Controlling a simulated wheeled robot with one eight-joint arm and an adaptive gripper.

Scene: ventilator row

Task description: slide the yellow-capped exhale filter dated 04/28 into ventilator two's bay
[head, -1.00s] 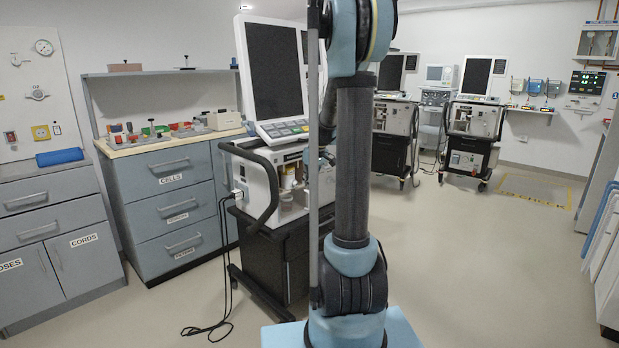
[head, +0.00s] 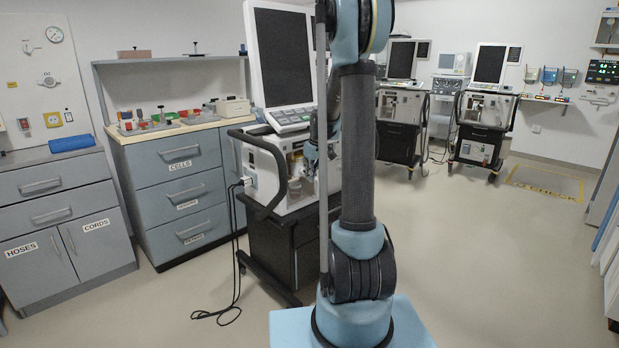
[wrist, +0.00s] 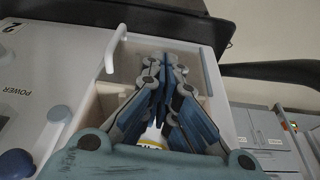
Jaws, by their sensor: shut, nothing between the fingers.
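Ventilator two (head: 262,170) stands on its cart just beyond my arm, its front bay partly hidden. In the wrist view its white panel (wrist: 40,75) carries an upside-down 2 and the word POWER. My gripper (wrist: 165,75) is shut and empty, its fingers pointing into the open, pale-walled bay (wrist: 212,75). In the head view my gripper (head: 312,152) is small against the ventilator's front. A white and yellow piece (wrist: 152,138), perhaps the filter, shows below and behind the fingers. The fingers cover most of it; its date cannot be read, nor how it sits.
A grey drawer unit (head: 185,185) with small coloured parts on top stands left of the ventilator. The ventilator's black handle (head: 272,180) juts out on its left. A cord (head: 238,270) trails on the floor. Two more ventilators stand behind at right. The right floor is clear.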

